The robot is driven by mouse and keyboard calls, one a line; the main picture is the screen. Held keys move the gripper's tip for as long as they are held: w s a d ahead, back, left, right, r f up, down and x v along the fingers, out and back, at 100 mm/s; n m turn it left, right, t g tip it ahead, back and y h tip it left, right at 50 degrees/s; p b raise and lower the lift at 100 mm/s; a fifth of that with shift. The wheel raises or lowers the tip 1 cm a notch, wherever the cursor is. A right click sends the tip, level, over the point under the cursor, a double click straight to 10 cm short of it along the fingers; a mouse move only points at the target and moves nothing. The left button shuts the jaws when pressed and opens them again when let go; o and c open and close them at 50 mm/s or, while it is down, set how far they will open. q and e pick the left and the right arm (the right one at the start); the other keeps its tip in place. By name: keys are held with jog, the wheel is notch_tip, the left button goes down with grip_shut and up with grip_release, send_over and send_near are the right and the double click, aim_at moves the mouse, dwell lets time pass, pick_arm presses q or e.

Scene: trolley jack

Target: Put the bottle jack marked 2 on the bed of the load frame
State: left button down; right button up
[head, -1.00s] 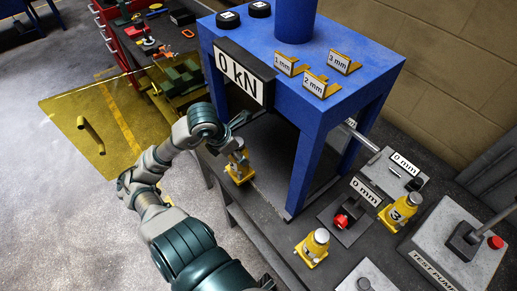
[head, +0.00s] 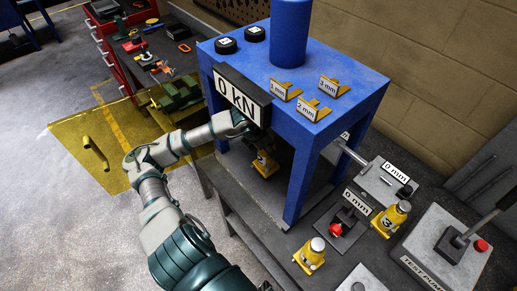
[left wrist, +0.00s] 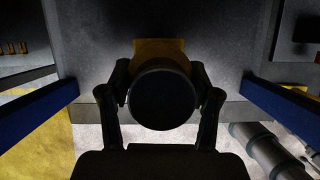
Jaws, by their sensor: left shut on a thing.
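My left gripper (head: 261,148) is shut on a yellow bottle jack (head: 264,166) inside the blue load frame (head: 318,130), below the 0 kN sign. Its mark is not readable. In the left wrist view the jack's dark round top (left wrist: 162,97) sits between the two fingers, with yellow behind it. The jack is over the grey bed (head: 285,195); I cannot tell whether its base touches. Another yellow jack (head: 309,257) with no readable mark and a jack marked 3 (head: 390,220) stand on the bench at the right. My right gripper is not in view.
The frame's blue legs (head: 302,182) stand close around my arm's reach. Gauge tabs (head: 312,109) sit on top.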

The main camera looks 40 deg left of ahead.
pick_arm(q)
jog(key=w+f+p, duration=0.2)
jog(key=w+f, duration=0.1)
jog(key=w, duration=0.2)
jog(key=shift+w+d, duration=0.15)
jog(key=shift+w, duration=0.05)
jog(key=shift+f, duration=0.15)
jog(key=shift+c, duration=1.2)
grip_release()
jog(key=shift+s+f, duration=0.2)
